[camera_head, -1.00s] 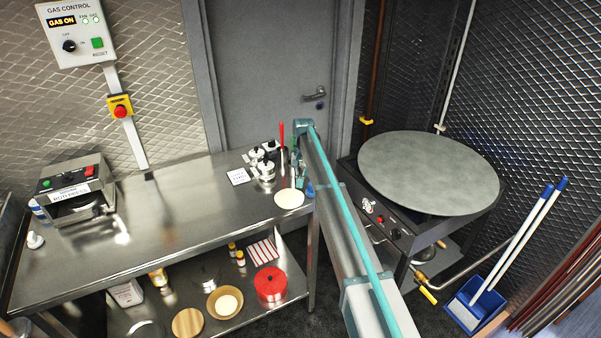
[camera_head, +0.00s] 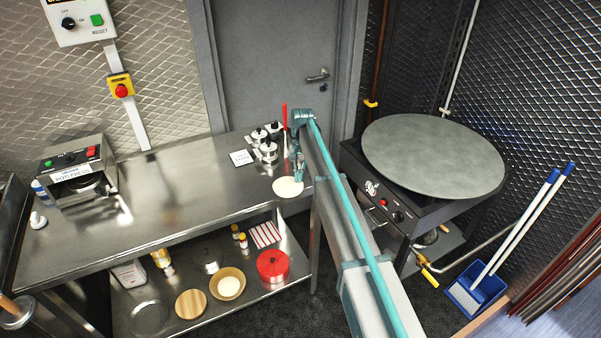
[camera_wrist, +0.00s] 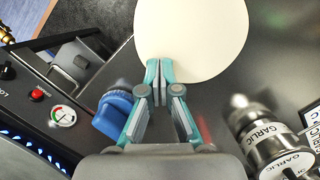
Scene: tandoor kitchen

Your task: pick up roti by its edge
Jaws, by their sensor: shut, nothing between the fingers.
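The roti (camera_head: 287,187) is a pale, flat disc near the right end of the steel table's top. In the wrist view the roti (camera_wrist: 195,35) fills the upper middle, with its near edge at my fingertips. My gripper (camera_head: 299,180) is right above or at the roti's edge, on its right side in the head view. In the wrist view my gripper (camera_wrist: 159,66) has its teal fingertips together over the roti's near rim, with nothing seen between them. I cannot tell whether the tips touch the roti.
Steel jars, one labelled garlic (camera_wrist: 265,135), stand close to my gripper. A blue-capped object (camera_wrist: 118,112) is just left of my fingers in the wrist view. The round griddle (camera_head: 433,155) is to the right. The roti press (camera_head: 78,170) is far left, with bare tabletop (camera_head: 170,205) between.

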